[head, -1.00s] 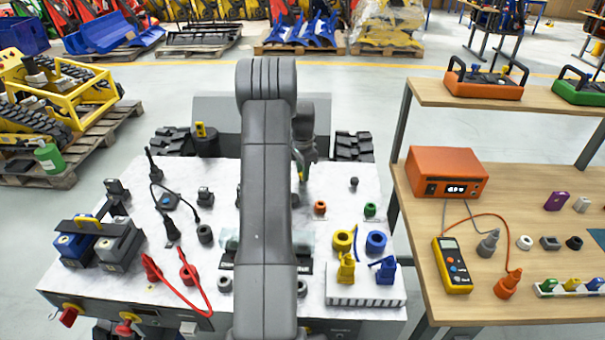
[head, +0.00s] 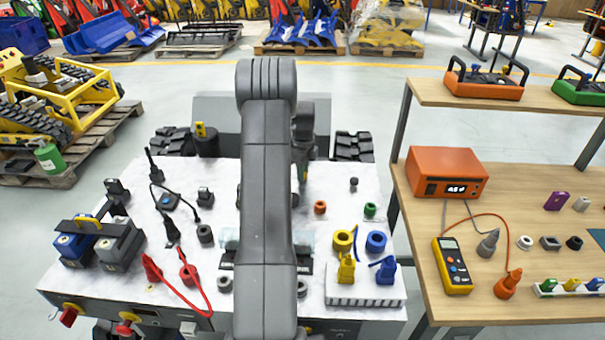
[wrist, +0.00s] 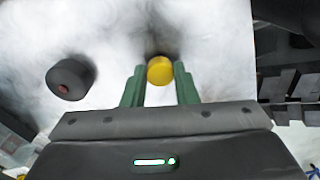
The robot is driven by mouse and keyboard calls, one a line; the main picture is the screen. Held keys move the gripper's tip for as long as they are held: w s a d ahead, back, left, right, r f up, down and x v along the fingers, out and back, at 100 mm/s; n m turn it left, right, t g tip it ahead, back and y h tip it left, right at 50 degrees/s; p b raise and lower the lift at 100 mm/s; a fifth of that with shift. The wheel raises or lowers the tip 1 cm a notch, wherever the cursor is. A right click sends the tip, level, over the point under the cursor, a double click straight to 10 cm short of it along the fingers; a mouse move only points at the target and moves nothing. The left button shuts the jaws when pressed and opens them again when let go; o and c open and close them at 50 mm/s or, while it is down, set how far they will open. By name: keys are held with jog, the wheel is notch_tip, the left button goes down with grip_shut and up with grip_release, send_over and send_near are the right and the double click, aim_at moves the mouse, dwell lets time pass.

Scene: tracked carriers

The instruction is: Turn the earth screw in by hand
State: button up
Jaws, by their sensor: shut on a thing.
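The earth screw shows as a round yellow head (wrist: 160,70) against the pale top panel in the wrist view. My gripper (wrist: 160,84) has its two green fingers on either side of this head and is shut on it. How deep the screw sits cannot be seen. In the head view my own arm hides the screw and most of my gripper; only a small piece of the fingers shows beside the wrist.
A dark round knob (wrist: 70,77) stands left of the screw in the wrist view. A wooden bench (head: 520,215) stands at the right.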

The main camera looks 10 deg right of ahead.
jog(key=m, duration=0.4)
jog(key=shift+m, duration=0.3)
jog(key=m, duration=0.5)
jog(key=shift+w+r, duration=0.1)
jog(key=o, duration=0.8)
